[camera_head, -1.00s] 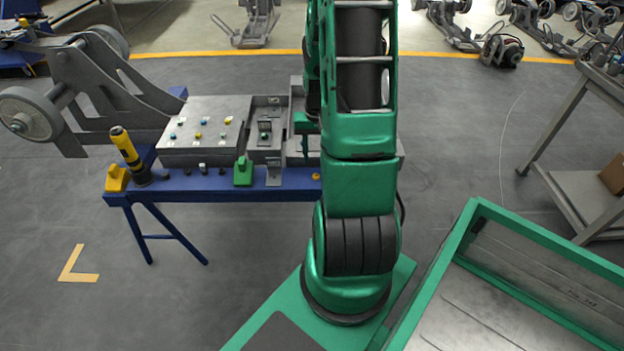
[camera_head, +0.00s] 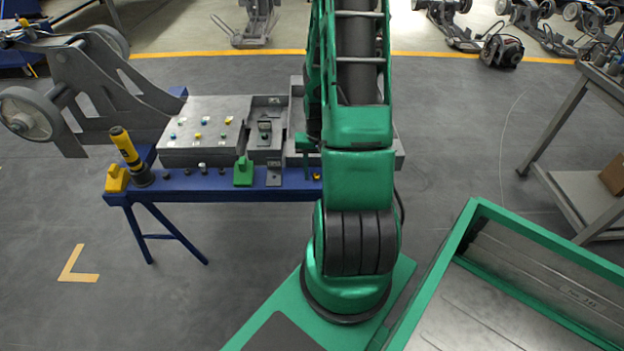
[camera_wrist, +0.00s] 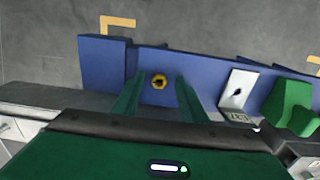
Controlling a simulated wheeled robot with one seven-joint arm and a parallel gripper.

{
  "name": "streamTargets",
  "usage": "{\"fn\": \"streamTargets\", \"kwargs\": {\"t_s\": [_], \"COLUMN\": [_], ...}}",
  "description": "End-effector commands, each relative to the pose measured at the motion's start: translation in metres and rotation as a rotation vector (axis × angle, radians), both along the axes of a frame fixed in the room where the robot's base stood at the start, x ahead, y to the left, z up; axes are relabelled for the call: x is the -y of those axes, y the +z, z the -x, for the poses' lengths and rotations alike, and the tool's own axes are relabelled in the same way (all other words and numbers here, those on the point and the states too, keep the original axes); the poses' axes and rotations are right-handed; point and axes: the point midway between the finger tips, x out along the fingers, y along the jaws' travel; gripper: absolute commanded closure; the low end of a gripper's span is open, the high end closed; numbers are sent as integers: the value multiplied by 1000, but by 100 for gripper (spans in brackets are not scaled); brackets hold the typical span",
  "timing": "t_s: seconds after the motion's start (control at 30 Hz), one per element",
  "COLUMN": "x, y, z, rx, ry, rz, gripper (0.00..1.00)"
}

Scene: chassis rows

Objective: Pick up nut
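A small yellow nut (camera_wrist: 160,81) with a dark hole lies on the blue bench edge (camera_wrist: 212,86). In the head view the nut (camera_head: 317,177) shows just left of my arm, on the blue front rail (camera_head: 215,184). In the wrist view my gripper (camera_wrist: 157,90) is open, with its two green fingers apart on either side of the nut. Nothing is held between the fingers. I cannot tell how high the fingertips are above the bench. In the head view my arm mostly hides the gripper.
A green block (camera_head: 243,171) and a grey bracket (camera_head: 274,173) stand on the rail left of the nut. A grey panel with small coloured parts (camera_head: 203,130) and a yellow-black tool (camera_head: 129,150) are farther left. A green-rimmed bin (camera_head: 545,236) stands front right.

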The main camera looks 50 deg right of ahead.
Motion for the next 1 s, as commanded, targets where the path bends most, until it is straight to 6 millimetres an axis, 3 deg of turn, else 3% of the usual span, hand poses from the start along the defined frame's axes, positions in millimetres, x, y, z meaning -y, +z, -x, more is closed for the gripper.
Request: {"fn": "streamTargets", "kwargs": {"t_s": [0.07,0.2,0.23,0.73,1.0], "x": [0,0,0,0,1], "y": [0,0,0,7,42], "z": [0,0,0,0,-1], "rx": [0,0,0,-1,2], "ry": [0,0,0,0,0], "rz": [0,0,0,1,4], "gripper": [63,97,100,100,100]}}
